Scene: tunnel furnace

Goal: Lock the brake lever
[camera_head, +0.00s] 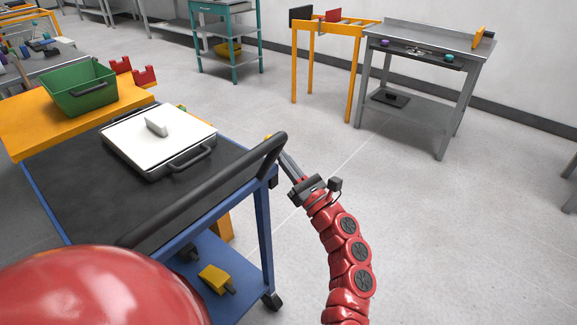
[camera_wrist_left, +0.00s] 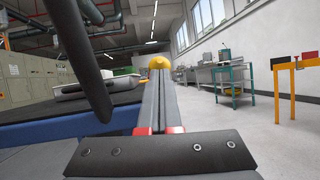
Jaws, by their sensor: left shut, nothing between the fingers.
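A blue trolley (camera_head: 45,190) with a black top and a black handle bar (camera_head: 215,190) stands at the left. A small yellow knob (camera_head: 267,137) shows by the far end of its handle; it looks like the end of the brake lever, whose arm is hidden. My left gripper (camera_head: 281,154) is shut and empty, just right of the handle end, pointing toward the knob. In the left wrist view, the yellow knob (camera_wrist_left: 160,62) is directly beyond the shut fingertips (camera_wrist_left: 160,73); I cannot tell whether they touch. The trolley handle (camera_wrist_left: 80,50) is close on the left.
A white-lidded tray (camera_head: 160,137) lies on the trolley; a yellow block-like part (camera_head: 213,277) is on its lower shelf. An orange table (camera_head: 25,125) with a green bin (camera_head: 80,90) adjoins behind. The floor to the right is clear up to a grey workbench (camera_head: 430,45).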

